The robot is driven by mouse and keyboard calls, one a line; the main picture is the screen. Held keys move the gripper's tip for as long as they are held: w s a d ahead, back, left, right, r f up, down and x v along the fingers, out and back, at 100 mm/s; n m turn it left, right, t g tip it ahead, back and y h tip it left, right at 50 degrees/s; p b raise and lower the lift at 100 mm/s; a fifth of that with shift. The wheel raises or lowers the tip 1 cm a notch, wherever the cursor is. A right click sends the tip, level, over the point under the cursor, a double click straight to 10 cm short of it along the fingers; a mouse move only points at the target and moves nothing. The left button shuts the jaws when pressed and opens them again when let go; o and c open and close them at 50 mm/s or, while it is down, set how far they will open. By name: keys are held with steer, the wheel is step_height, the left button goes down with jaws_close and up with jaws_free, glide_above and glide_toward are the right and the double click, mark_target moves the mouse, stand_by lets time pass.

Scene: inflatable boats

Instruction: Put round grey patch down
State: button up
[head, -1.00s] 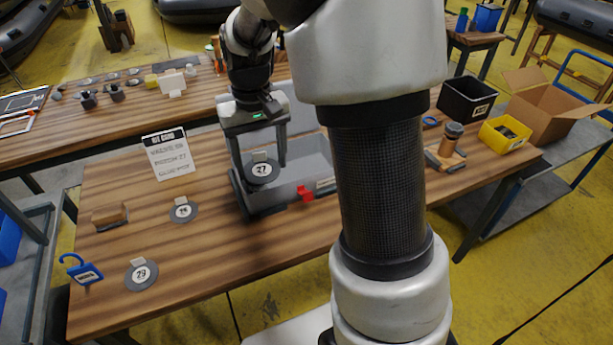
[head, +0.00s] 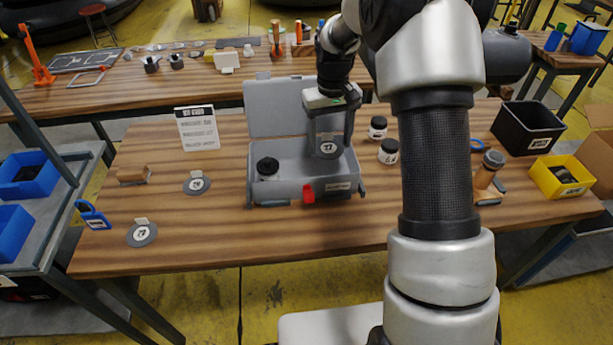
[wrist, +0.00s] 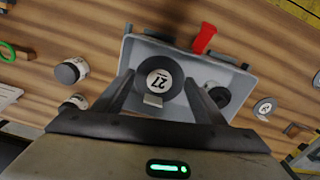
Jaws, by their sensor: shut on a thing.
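The round grey patch (head: 328,147) has a white label reading 27 and a small tab. It also shows in the wrist view (wrist: 158,79). My gripper (head: 330,132) is shut on the patch's tab and holds it over the right part of an open grey case (head: 283,190). In the wrist view the patch lies between the fingertips, with the case floor around it. I cannot tell whether the patch touches the case floor. A black round item (head: 267,167) sits in the left part of the case, and a red latch (head: 308,193) is on its front.
Two more round patches lie on the table to the left, one (head: 197,183) nearer the case and one (head: 142,233) near the front edge. A sign (head: 197,128) stands behind them. The table front is clear.

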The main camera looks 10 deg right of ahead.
mark_target(329, 142)
steer(key=w+f, duration=0.3)
steer(key=shift+d, duration=0.25)
step_height(329, 142, down, 6)
steer(key=shift+w+r, duration=0.15)
steer(key=shift+f, duration=2.15)
steer(key=shift+f+b, duration=0.2)
steer(key=shift+b, duration=0.1)
steer(key=o, duration=1)
